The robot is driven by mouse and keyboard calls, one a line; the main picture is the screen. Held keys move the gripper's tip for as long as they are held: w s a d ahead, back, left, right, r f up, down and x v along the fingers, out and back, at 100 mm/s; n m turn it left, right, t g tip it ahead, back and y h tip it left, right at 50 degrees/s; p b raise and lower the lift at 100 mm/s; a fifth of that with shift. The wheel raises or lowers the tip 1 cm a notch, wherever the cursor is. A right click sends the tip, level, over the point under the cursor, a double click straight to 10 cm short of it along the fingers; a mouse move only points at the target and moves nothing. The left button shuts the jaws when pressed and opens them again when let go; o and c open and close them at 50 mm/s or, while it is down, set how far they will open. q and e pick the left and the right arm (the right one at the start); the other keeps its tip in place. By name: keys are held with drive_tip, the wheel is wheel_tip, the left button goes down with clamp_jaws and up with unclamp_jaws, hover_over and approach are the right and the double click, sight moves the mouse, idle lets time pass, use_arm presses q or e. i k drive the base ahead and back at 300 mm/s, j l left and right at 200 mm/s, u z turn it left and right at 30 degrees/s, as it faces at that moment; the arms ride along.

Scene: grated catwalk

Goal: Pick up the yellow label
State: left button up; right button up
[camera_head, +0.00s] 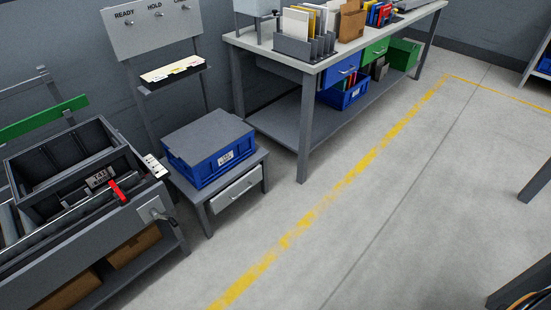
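A small ledge (174,82) under the sign board holds a row of pale cards or labels (172,69), with some yellowish ones among them. They are too small to tell which one is the yellow label. The board (152,22) above reads READY and HOLD, with a third word cut off at the top, and has hooks under the words. Neither of my grippers is in view.
A dark open crate (68,168) sits on a roller stand at left, with a red handle (118,191). A lidded blue crate (211,150) stands on a low drawer table. A long workbench (335,55) holds folders and bins. The floor (390,200) in the middle is clear.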

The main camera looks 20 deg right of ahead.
sight(181, 68)
drive_tip(key=i+l+u, duration=0.5)
drive_tip(key=i+l, duration=0.85)
